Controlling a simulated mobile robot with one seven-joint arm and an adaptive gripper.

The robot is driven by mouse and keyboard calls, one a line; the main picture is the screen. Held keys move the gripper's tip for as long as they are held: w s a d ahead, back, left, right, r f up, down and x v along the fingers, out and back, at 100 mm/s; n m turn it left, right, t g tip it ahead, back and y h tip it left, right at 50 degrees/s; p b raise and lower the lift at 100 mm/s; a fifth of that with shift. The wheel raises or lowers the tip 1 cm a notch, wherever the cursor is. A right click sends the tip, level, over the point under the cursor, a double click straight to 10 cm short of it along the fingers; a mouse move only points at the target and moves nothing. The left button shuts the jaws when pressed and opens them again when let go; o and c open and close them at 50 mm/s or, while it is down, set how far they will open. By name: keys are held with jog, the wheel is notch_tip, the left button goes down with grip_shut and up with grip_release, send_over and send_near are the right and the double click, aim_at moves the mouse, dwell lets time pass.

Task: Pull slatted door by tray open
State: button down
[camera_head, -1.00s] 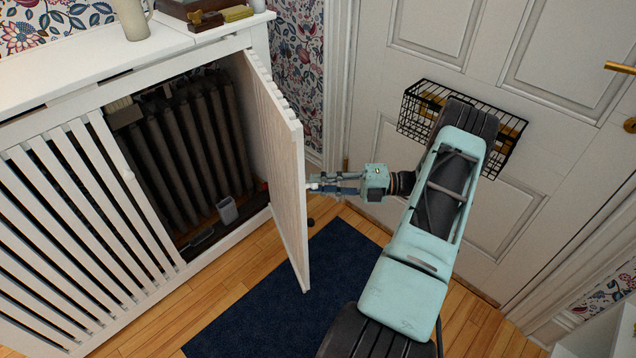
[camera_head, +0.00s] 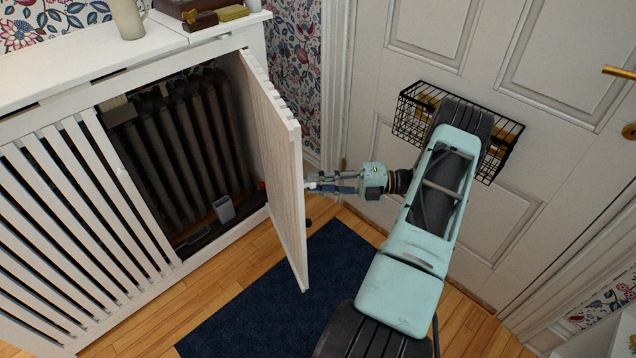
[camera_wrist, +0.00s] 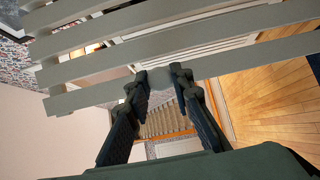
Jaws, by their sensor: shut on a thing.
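The slatted door (camera_head: 279,165) of the white radiator cabinet stands wide open in the head view, swung out from its hinge side at the right of the opening. My gripper (camera_head: 313,185) is at the outer face of this door, near its free edge, shut on its small light knob. In the wrist view the pale slats (camera_wrist: 180,40) cross the top, and my gripper's fingertips (camera_wrist: 160,78) meet the lowest slat in view. The knob is mostly hidden between the fingers. The tray (camera_head: 190,12) on the cabinet top, near the door, is partly cut off by the frame.
A radiator (camera_head: 185,150) and a small grey container (camera_head: 223,209) are inside the cabinet. A cream jug (camera_head: 128,18) stands on top. A black wire basket (camera_head: 408,116) hangs on the white room door close behind my arm. A blue mat (camera_head: 270,300) lies on the floor.

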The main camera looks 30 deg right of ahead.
jog(key=c, duration=1.7)
grip_release()
jog(key=v, duration=0.7)
jog(key=shift+s+d, duration=0.1)
jog(key=shift+d, duration=0.15)
